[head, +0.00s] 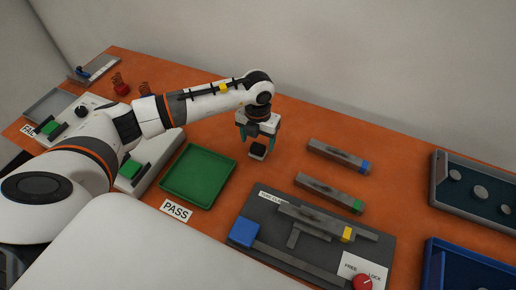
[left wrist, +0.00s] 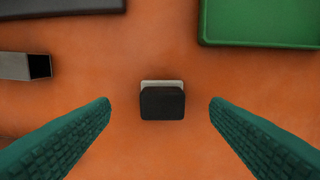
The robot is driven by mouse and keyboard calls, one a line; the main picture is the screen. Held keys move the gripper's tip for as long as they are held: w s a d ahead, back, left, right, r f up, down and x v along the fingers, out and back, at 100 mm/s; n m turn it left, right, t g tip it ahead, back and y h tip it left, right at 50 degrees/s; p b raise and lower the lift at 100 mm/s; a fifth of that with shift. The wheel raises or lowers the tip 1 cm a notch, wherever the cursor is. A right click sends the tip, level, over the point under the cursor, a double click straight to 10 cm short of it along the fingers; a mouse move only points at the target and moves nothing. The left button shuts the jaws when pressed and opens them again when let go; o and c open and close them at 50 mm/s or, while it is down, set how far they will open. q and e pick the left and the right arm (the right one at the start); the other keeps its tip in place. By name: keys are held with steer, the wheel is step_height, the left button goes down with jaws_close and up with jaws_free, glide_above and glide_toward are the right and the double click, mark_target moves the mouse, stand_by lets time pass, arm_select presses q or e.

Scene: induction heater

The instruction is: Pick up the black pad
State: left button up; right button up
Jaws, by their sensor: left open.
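The black pad (left wrist: 162,103) is a small dark block with a pale strip along its upper edge in the left wrist view. It lies on the orange table, midway between my two green fingers. In the head view the black pad (head: 257,152) sits just below my left gripper (head: 258,143). My left gripper (left wrist: 160,108) is open, with its fingers on either side of the pad and apart from it. The head view does not show clearly how high the fingertips are above the table. My right gripper is in neither view.
A green tray (head: 164,187) with a PASS label (head: 175,211) is left of the pad. Two grey bars (head: 325,150) lie to the right. A dark fixture (head: 262,213) with a red knob (head: 362,282) is in front. Bare table surrounds the pad.

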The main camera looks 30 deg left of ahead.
mark_target(258, 146)
arm_select(q)
steer(key=f, duration=0.1)
steer(key=f+p, duration=0.1)
steer(key=f, duration=0.3)
steer(key=shift+w+a, duration=0.15)
steer(key=shift+w, duration=0.2)
steer(key=c, duration=1.1)
